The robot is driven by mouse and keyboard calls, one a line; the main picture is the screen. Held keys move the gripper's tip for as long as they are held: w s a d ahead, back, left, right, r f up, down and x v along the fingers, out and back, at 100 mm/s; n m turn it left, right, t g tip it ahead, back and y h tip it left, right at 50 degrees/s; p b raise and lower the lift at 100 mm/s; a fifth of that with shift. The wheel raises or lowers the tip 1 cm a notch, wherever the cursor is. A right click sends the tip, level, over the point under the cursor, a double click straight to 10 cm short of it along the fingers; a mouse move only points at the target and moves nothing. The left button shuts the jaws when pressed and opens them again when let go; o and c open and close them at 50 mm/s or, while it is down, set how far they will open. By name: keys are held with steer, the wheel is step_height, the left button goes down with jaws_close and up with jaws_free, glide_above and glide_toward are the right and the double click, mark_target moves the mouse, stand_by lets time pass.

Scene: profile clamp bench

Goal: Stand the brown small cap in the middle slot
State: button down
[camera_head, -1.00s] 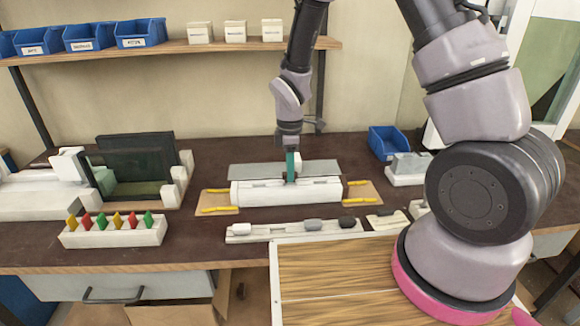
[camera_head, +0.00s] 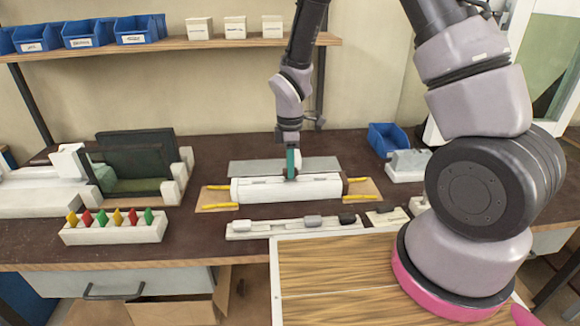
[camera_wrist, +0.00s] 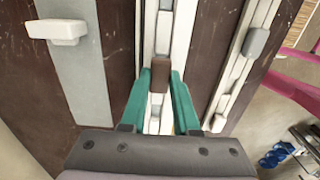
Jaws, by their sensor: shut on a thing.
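The brown small cap (camera_wrist: 160,75) is between the green fingers of my gripper (camera_wrist: 160,84) in the wrist view. My gripper is shut on it. A long white slotted block (camera_head: 260,191) lies on the dark bench, and my gripper (camera_head: 291,166) points down at the middle of its top in the head view. In the wrist view the white block (camera_wrist: 163,30) runs directly below the cap. I cannot tell whether the cap touches the slot or is inside it. The cap is hard to make out in the head view.
In front of the block a white rail (camera_head: 262,228) holds a grey cap (camera_head: 312,221) and a dark cap (camera_head: 347,219). A grey plate (camera_head: 245,168) lies behind the block. Yellow bars (camera_head: 219,206) flank it. A rack with coloured pegs (camera_head: 113,232) stands left, a blue bin (camera_head: 385,138) right.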

steer(key=shift+f, duration=0.25)
steer(key=shift+f, duration=0.35)
steer(key=c, duration=0.6)
jaws_free()
steer(key=shift+r, duration=3.95)
